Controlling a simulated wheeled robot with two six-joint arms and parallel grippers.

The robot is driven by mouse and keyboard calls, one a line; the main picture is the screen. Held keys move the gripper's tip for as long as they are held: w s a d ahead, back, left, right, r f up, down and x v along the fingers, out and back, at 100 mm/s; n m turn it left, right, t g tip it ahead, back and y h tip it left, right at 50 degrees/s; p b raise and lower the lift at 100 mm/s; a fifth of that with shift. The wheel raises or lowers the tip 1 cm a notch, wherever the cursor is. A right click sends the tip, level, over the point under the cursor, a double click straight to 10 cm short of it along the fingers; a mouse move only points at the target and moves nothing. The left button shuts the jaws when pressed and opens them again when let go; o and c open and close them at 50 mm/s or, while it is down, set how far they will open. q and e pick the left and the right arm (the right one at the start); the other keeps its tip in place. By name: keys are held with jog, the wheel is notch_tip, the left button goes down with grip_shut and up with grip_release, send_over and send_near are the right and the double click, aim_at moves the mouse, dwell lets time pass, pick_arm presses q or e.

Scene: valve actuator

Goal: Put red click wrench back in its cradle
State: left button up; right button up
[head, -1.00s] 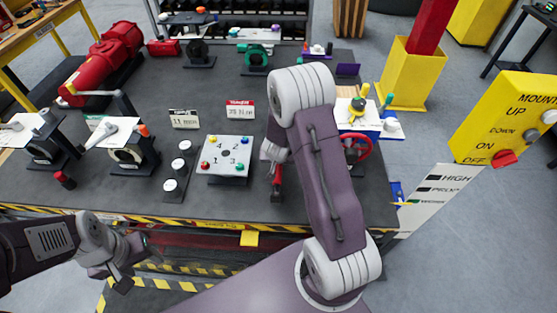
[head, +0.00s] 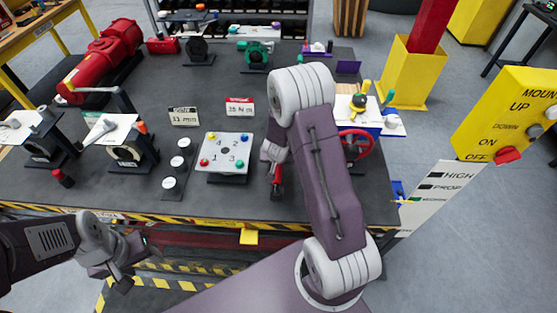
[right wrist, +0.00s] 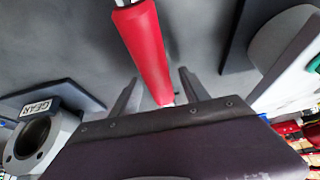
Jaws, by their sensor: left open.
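The red click wrench shows in the right wrist view as a red handle (right wrist: 148,52) with a metal shaft at its upper end. My right gripper (right wrist: 160,80) is open, with one finger on each side of the handle and narrow gaps visible. I cannot tell how far the handle lies beyond the fingertips. In the head view a red piece (head: 277,183) shows beside my right arm, which hides most of that gripper. My left gripper (head: 138,266) is open and empty, low at the left, in front of the table edge. I cannot make out the cradle.
The dark table (head: 225,87) carries a numbered plate (head: 226,152), three white discs on a strip (head: 176,167), two label cards and a red wheel (head: 356,143). A grey ring fixture marked GEAR (right wrist: 38,137) stands left in the right wrist view.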

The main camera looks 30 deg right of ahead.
jog(key=p+v, duration=0.4)
jog(key=v, duration=0.5)
jog(key=shift+r, duration=0.1)
